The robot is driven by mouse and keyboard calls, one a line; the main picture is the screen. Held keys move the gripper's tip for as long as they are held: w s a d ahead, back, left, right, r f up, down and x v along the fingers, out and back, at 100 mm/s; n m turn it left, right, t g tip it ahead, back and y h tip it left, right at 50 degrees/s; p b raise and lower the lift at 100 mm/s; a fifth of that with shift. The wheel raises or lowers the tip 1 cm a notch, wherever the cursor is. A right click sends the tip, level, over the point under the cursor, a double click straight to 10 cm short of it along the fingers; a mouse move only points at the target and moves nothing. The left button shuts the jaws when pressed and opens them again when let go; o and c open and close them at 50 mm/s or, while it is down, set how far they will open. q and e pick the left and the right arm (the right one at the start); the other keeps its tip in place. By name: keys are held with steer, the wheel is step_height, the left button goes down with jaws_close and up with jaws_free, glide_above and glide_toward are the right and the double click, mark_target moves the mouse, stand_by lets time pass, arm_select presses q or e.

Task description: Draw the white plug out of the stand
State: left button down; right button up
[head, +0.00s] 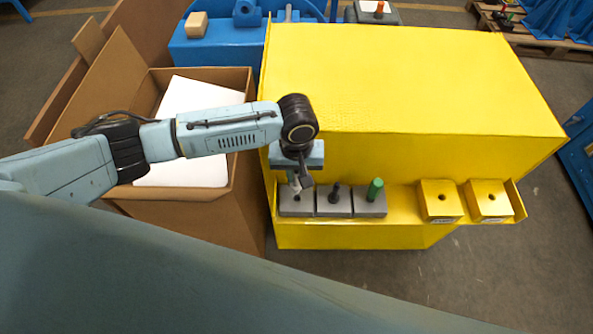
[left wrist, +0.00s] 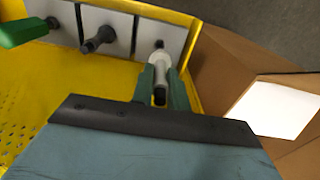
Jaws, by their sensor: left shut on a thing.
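The white plug (left wrist: 160,60) is between the fingers of my left gripper (left wrist: 161,88), which is shut on it. In the head view the same gripper (head: 301,184) is over the leftmost grey block of the stand (head: 289,209). A dark hole shows in that block by the plug's lower end. I cannot tell whether the plug's tip is still in the hole or just above it. A black plug (head: 335,194) stands in the middle block and a green plug (head: 375,189) in the right one. My right gripper is not in view.
The stand sits on the ledge of a big yellow housing (head: 410,80). Two yellow blocks with holes (head: 440,208) (head: 488,206) are on the ledge's right part. An open cardboard box (head: 215,218) with a white panel (head: 190,170) is at the left.

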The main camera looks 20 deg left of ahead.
arm_select(q)
steer(key=shift+r+p, duration=1.05)
steer(key=shift+p, duration=0.2)
